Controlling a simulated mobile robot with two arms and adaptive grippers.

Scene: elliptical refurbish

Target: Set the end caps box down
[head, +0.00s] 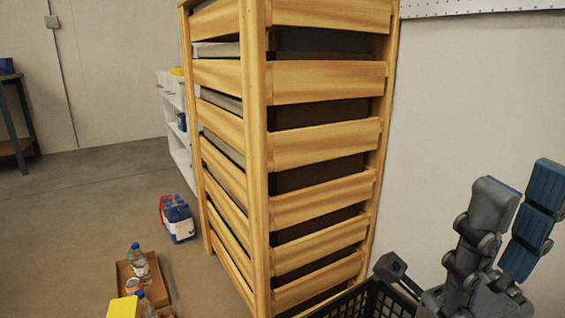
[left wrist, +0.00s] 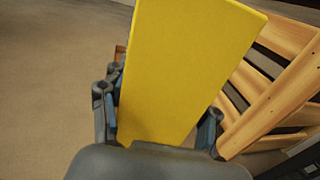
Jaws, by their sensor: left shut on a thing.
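The end caps box (left wrist: 185,70) is a plain yellow block that fills the middle of the left wrist view. My left gripper (left wrist: 165,130) is shut on it, with one finger on each side. The box is tilted in that view, and its underside is hidden. In the head view a small yellow block (head: 124,308) shows at the bottom edge; I cannot tell whether it is the same box. My left gripper is not seen in the head view. My right gripper (head: 522,190) is at the right, fingers up and apart, with nothing between them.
A tall slatted wooden rack (head: 320,140) stands in the middle. A black crate (head: 365,303) is at the bottom. On the floor are a brown tray (head: 155,285) with bottles and a pack of blue bottles (head: 178,218). White shelves (head: 180,150) stand behind. Floor at left is clear.

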